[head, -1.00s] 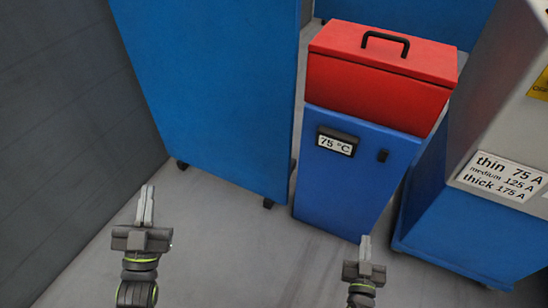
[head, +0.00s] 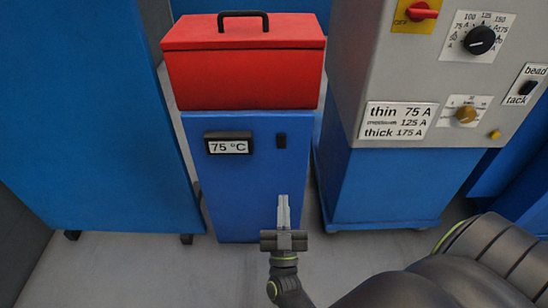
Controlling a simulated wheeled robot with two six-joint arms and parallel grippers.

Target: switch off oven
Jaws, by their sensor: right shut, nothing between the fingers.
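The oven is a blue cabinet (head: 235,185) with a red box (head: 243,75) on top that has a black handle. A display (head: 229,147) on its front reads 75 °C. A small black switch (head: 281,141) sits to the right of the display. My right gripper (head: 284,204) is shut and empty, pointing up in the picture, below the switch and in front of the cabinet's lower right part. I cannot tell its distance from the front. My left gripper is out of view.
A grey and blue machine (head: 385,190) with a red OFF switch (head: 422,12), a black dial (head: 480,40) and a current label (head: 397,120) stands to the right. A tall blue cabinet (head: 90,120) stands to the left. Grey floor (head: 130,270) lies open in front.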

